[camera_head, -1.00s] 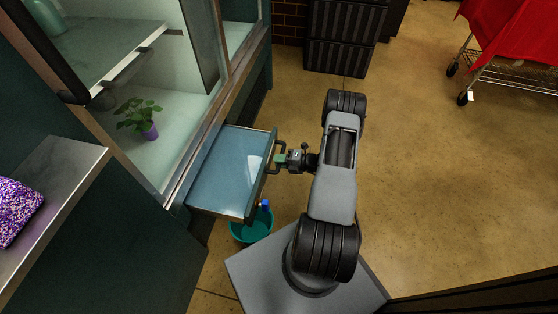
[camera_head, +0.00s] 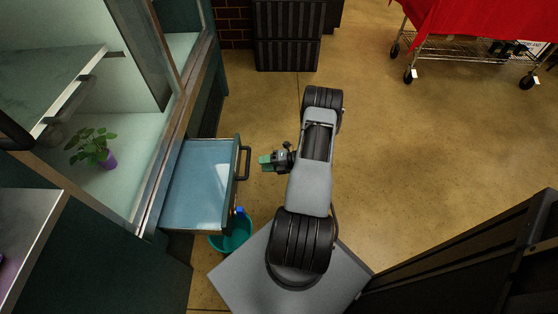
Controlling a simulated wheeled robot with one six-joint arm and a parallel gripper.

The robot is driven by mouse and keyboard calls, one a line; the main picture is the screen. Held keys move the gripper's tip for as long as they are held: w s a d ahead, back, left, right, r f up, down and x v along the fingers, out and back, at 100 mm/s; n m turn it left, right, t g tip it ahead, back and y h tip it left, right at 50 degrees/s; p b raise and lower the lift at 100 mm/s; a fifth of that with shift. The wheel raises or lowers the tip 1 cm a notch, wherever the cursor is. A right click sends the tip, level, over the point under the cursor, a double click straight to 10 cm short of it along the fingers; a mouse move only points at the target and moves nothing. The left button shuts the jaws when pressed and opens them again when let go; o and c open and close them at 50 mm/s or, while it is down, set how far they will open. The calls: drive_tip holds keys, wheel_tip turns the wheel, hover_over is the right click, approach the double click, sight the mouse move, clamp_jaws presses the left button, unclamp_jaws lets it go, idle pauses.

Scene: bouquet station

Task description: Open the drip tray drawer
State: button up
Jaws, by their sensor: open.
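The drip tray drawer (camera_head: 198,185) stands pulled out from the teal display cabinet (camera_head: 212,88). Its pale blue tray floor shows inside. Its dark bar handle (camera_head: 246,163) is on the right-hand front edge. My gripper (camera_head: 264,162) is just right of the handle, with a visible gap between them. It is open and appears empty. My arm reaches in from the right.
A teal bucket (camera_head: 231,233) with a blue-topped bottle (camera_head: 239,211) in or over it stands on the floor below the drawer's near corner. A potted plant (camera_head: 94,149) sits inside the cabinet. Black crates (camera_head: 287,40) and a red-covered cart (camera_head: 480,22) stand at the back.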

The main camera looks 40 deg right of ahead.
drive_tip(key=v, duration=0.6)
drive_tip(key=shift+p, duration=0.45)
drive_tip(key=shift+s, duration=0.1)
drive_tip(key=w+a+r+n+g+h+p, duration=0.1)
drive_tip(key=a+r+n+g+p, duration=0.3)
drive_tip(key=r+n, duration=0.5)
drive_tip(key=w+a+r+n+g+h+p, duration=0.1)
drive_tip(key=a+r+n+g+p, duration=0.3)
drive_tip(key=r, duration=0.9)
drive_tip(key=w+a+r+n+g+h+p, duration=0.1)
drive_tip(key=a+r+n+g+p, duration=0.1)
drive_tip(key=a+r+n+p, duration=0.6)
drive_tip(key=s+a+r+n+t+h+p, duration=0.1)
drive_tip(key=s+a+r+n+h+p, duration=0.1)
drive_tip(key=r+n, duration=0.6)
drive_tip(key=s+a+r+n+t+h+p, duration=0.1)
drive_tip(key=r+n+p, duration=0.5)
drive_tip(key=r, duration=0.6)
drive_tip(key=s+a+r+n+t+h+p, duration=0.1)
drive_tip(key=s+a+r+n+h+p, duration=0.3)
drive_tip(key=r+n, duration=0.5)
wheel_tip(320, 180, up, 2)
drive_tip(key=shift+s+r+n+h, duration=0.1)
drive_tip(key=shift+s+n+h, duration=0.3)
drive_tip(key=shift+s+h, duration=0.45)
drive_tip(key=shift+s+a+y, duration=0.1)
drive_tip(key=shift+s+y, duration=0.05)
drive_tip(key=shift+y, duration=0.1)
